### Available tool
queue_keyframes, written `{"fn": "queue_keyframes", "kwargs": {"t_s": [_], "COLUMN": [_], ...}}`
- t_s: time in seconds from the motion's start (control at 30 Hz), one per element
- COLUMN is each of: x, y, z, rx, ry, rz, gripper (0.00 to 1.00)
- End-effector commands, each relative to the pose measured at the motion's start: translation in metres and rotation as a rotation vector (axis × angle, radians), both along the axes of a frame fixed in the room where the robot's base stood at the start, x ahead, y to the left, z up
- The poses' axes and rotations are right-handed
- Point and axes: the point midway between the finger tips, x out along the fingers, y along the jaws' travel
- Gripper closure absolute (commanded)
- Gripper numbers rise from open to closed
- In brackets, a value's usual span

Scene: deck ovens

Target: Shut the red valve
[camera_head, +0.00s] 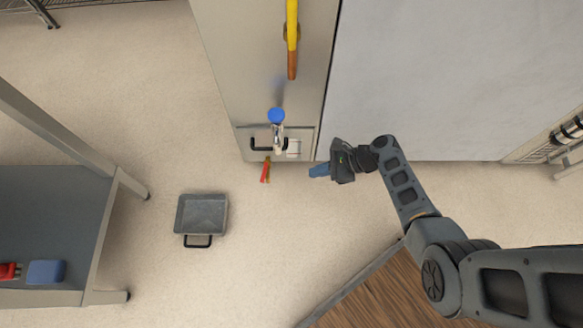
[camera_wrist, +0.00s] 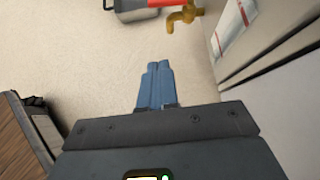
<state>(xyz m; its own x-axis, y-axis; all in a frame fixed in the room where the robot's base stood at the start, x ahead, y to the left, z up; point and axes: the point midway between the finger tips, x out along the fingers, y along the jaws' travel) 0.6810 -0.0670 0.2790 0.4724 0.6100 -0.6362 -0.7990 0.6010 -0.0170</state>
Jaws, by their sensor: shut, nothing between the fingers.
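The red valve lever (camera_head: 265,171) sticks out from the lower front of the steel cabinet in the head view. In the wrist view, part of the red lever (camera_wrist: 150,3) shows at the top edge, beside a brass tap (camera_wrist: 183,16). My gripper (camera_head: 318,171) is to the right of the lever, apart from it, with its blue fingers pointing left. In the wrist view the fingers (camera_wrist: 158,72) are together with nothing between them. The lever's full length is cut off in the wrist view.
A blue knob (camera_head: 276,116) and a black handle (camera_head: 262,145) are on the cabinet, near a yellow pipe (camera_head: 292,28). A grey pan (camera_head: 202,215) lies on the floor. A shelf table (camera_head: 60,215) stands at left. Floor between pan and gripper is clear.

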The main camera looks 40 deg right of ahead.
Motion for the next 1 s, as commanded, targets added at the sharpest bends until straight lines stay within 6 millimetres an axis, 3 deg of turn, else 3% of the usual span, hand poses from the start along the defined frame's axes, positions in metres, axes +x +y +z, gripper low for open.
{"fn": "queue_keyframes", "kwargs": {"t_s": [0.27,0.6,0.8,1.0], "x": [0.006,0.014,0.016,0.016], "y": [0.011,0.027,0.03,0.031], "z": [0.008,0.039,0.051,0.053], "rx": [-0.254,-0.68,-0.794,-0.813], "ry": [-0.247,-0.658,-0.768,-0.785], "rz": [0.288,0.788,0.927,0.949], "gripper": [1.0,1.0,1.0,1.0]}}
